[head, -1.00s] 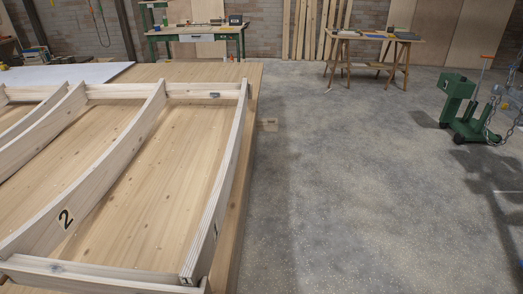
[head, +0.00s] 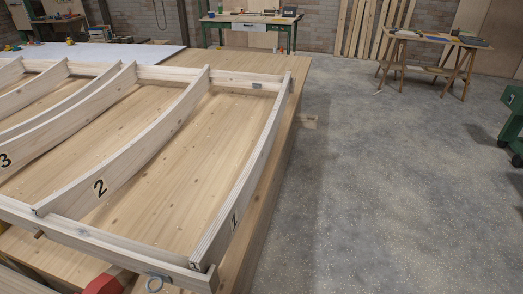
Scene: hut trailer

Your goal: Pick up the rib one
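Rib one is the pale wooden rib (head: 245,190) marked "1" at the right end of a wooden frame on the large table (head: 282,150). It runs from the near rail (head: 110,253) to the far rail (head: 235,80). A metal bracket (head: 258,86) shows on the far rail near its far end. Rib two (head: 140,165), marked "2", stands to its left, apart from it. Part of a rib marked "3" (head: 60,127) is further left. Neither of my grippers is in view.
Concrete floor (head: 385,190) is open to the right of the table. A green workbench (head: 250,28) and a trestle table (head: 435,40) stand at the back. A green machine (head: 513,125) is at the right edge.

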